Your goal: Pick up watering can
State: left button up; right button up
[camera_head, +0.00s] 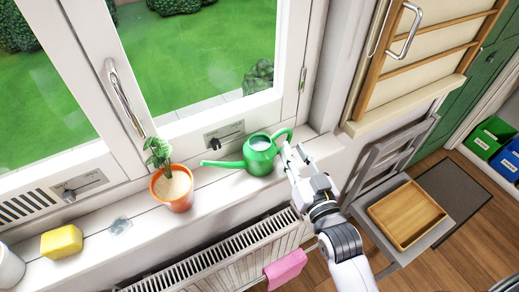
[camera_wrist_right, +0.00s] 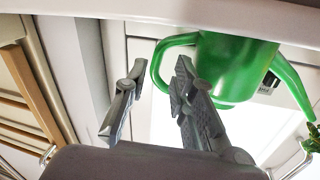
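The green watering can (camera_head: 260,158) stands upright on the white windowsill. Its spout points left and its handle (camera_head: 286,133) is on the right. My right gripper (camera_head: 295,157) is just right of the can, at the handle side. In the right wrist view the can (camera_wrist_right: 232,65) hangs inverted in the picture, with its handle loop (camera_wrist_right: 156,65) toward the fingers. My right gripper (camera_wrist_right: 155,100) has its fingers apart, with nothing held between them. The handle's near part lies partly behind one finger. Whether they touch I cannot tell. My left gripper is out of view.
A potted plant (camera_head: 172,190) stands left of the spout on the sill (camera_head: 215,190). A yellow sponge (camera_head: 61,242) lies farther left. The radiator (camera_head: 220,262) with a pink cloth (camera_head: 286,269) is below. A grey chair (camera_head: 385,190) holding a wooden tray (camera_head: 437,232) stands right.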

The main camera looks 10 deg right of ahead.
aim_at(289, 140)
jog(key=w, duration=0.1)
jog(key=w+p, duration=0.1)
jog(key=w, duration=0.1)
jog(key=w+p, duration=0.1)
jog(key=w, duration=0.1)
jog(key=shift+a+r, duration=0.15)
jog(key=shift+a, duration=0.2)
jog(key=shift+w, duration=0.2)
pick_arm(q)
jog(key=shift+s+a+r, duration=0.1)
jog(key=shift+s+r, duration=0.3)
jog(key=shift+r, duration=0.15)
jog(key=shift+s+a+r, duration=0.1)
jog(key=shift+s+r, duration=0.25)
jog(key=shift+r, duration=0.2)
pick_arm(e)
jog(key=shift+s, duration=0.1)
jog(key=shift+c, duration=0.4)
grip_shut()
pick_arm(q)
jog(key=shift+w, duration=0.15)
